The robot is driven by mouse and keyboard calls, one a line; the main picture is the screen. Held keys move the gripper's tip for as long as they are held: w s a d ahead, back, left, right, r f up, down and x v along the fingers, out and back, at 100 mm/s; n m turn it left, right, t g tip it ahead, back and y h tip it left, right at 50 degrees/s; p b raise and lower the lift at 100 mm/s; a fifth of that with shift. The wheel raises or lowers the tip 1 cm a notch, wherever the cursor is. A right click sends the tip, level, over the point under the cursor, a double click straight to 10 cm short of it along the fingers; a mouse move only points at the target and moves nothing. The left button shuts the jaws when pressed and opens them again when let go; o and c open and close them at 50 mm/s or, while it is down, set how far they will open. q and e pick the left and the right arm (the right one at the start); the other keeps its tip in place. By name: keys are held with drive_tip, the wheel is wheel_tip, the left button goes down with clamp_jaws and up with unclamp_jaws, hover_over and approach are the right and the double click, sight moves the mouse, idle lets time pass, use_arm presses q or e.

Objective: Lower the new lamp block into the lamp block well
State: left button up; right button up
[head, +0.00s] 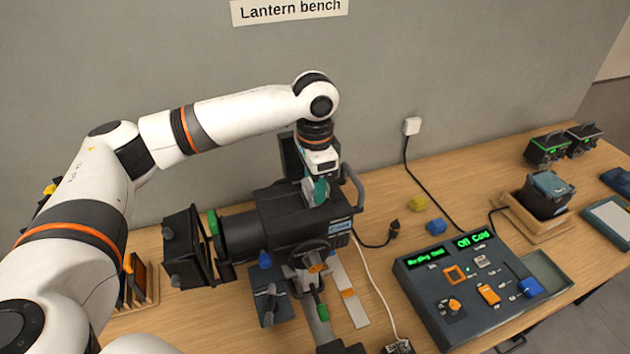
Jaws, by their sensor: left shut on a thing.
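My left gripper (318,190) points down over the top of the black lantern (300,222) on the bench. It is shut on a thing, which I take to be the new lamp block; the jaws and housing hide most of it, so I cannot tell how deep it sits. The lamp block well, in the lantern's top, is hidden under the gripper. A dark open panel (291,156) stands up behind the gripper. My right gripper is not in view.
A dark block with a grey-blue top (546,194) sits in a wooden tray (527,221) at the right. A control console (480,285) with green displays, one reading "Off Cold", stands front right. Cables cross the bench.

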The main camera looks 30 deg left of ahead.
use_arm(q)
drive_tip(key=shift+f, duration=0.3)
drive_tip(key=o, duration=1.6)
drive_tip(key=shift+r, duration=0.1)
drive_tip(key=shift+s+d, duration=0.1)
drive_tip(key=shift+r, duration=0.1)
drive_tip(key=shift+w+a+r, duration=0.1)
drive_tip(key=shift+r, duration=0.45)
drive_tip(key=shift+w+a+r, duration=0.1)
drive_tip(key=shift+r, duration=0.45)
drive_tip(key=shift+d+r, duration=0.15)
drive_tip(key=shift+r, duration=0.85)
drive_tip(key=shift+s+r, duration=0.1)
drive_tip(key=shift+r, duration=1.65)
drive_tip(key=shift+f, duration=0.1)
